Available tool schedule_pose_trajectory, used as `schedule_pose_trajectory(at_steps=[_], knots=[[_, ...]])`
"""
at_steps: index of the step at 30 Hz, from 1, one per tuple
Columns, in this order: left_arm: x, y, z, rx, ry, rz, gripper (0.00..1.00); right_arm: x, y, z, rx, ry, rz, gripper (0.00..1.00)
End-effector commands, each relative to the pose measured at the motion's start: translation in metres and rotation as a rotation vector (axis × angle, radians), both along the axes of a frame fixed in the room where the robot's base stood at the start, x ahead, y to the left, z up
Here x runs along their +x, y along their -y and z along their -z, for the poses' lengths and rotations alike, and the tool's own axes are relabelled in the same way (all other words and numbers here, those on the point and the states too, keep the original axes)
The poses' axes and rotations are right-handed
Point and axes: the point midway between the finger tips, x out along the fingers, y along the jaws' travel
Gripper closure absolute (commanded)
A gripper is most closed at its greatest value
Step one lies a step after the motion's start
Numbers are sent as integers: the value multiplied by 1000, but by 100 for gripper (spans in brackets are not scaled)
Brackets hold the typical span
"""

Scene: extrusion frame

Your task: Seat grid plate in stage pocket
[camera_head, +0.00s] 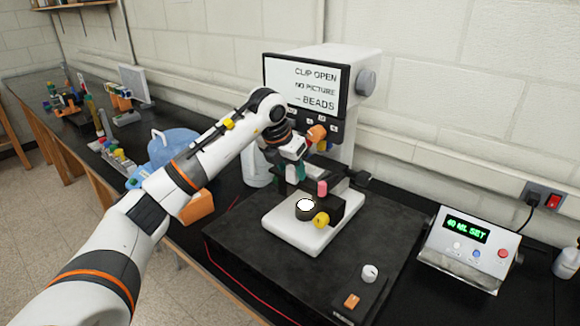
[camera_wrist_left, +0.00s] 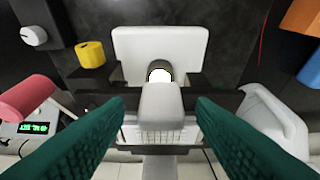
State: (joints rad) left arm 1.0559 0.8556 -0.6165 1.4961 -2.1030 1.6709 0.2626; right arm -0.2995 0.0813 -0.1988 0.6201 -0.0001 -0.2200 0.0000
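The microscope's white base (camera_head: 282,233) stands on a dark mat, with a bright round lamp (camera_head: 306,205) and a yellow knob (camera_head: 321,220). My left gripper (camera_head: 303,172) is over the stage area under the microscope head, partly hidden by my arm. In the left wrist view its green fingers (camera_wrist_left: 160,103) stand wide apart. A grey block (camera_wrist_left: 160,104) and a pale gridded piece (camera_wrist_left: 132,134) lie between them, with gaps beside them and no clear grip. I cannot tell whether the gridded piece is the grid plate. The stage pocket is not clear. My right gripper is not in view.
The microscope screen (camera_head: 306,84) reads "CLIP OPEN, NO PICTURE, BEADS". A control box (camera_head: 468,250) stands at right. A small panel with a knob and orange button (camera_head: 352,300) is at the front. A blue jug (camera_head: 172,146) and an orange block (camera_head: 197,207) stand left.

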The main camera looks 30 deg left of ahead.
Motion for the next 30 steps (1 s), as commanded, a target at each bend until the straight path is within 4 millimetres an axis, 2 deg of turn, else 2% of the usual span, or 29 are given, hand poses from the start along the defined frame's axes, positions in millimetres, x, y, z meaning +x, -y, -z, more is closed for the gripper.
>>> schedule_pose_trajectory(at_steps=[11, 14, 24, 30], knots=[[-2, 0, -9, 0, 5, 0, 50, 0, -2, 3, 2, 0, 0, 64], [-8, -1, -23, 0, 8, 1, 50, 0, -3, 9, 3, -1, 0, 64], [-37, -3, -88, 0, 6, 1, 50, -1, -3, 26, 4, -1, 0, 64], [-45, -4, -109, -1, 3, 0, 50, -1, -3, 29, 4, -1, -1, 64]])
